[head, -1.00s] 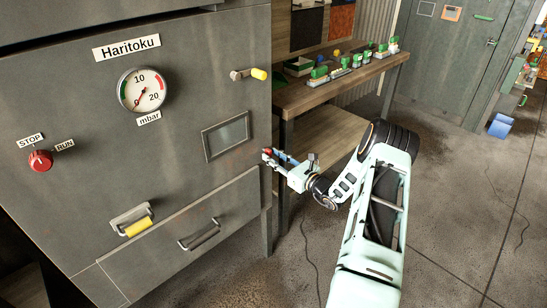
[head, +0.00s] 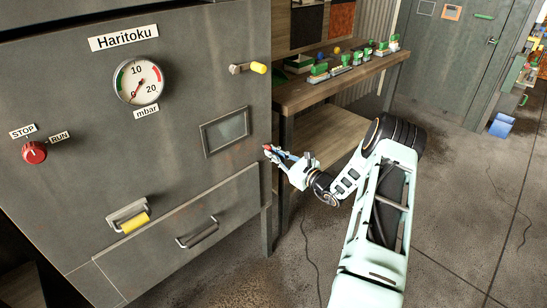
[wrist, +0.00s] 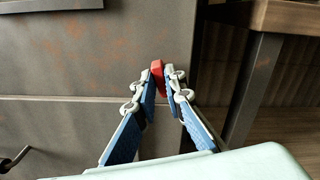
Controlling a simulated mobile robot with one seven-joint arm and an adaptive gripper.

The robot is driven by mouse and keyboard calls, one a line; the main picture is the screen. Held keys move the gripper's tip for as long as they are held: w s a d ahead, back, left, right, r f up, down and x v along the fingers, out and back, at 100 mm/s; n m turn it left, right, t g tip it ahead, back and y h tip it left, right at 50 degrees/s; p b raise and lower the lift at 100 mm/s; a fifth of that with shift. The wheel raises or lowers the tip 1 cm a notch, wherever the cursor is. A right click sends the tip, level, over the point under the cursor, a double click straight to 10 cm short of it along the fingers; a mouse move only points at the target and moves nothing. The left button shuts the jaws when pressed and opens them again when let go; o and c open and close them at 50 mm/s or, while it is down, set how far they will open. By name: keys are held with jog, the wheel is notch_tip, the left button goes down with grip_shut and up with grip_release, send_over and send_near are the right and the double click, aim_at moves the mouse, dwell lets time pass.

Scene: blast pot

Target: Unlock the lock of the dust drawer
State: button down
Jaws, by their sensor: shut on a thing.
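The dust drawer (head: 165,250) is the grey lower front of the cabinet, with a bar handle (head: 198,232); it looks closed. A metal fitting with a yellow grip (head: 135,223) sits at the drawer's upper left; I cannot tell whether it is the lock. My gripper (head: 270,150) is at the cabinet's right front edge, well right of the yellow grip and above the drawer's level. In the wrist view my gripper (wrist: 159,75) has its blue fingers closed on a small red thing (wrist: 157,68). The fingertips partly hide it, so its full shape is unclear.
The cabinet has a pressure gauge (head: 139,80), a red STOP/RUN knob (head: 34,152), and a yellow-tipped lever (head: 258,67). A wooden workbench (head: 340,76) with several small green and white items stands right of it. A cable lies on the floor.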

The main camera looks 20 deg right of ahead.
jog(key=n+b, duration=1.4)
jog(key=b, duration=0.3)
jog(key=shift+r+n, duration=0.1)
jog(key=shift+n, duration=0.2)
jog(key=shift+d+r, duration=0.1)
jog(key=shift+r, duration=0.05)
jog(key=c, duration=2)
grip_release()
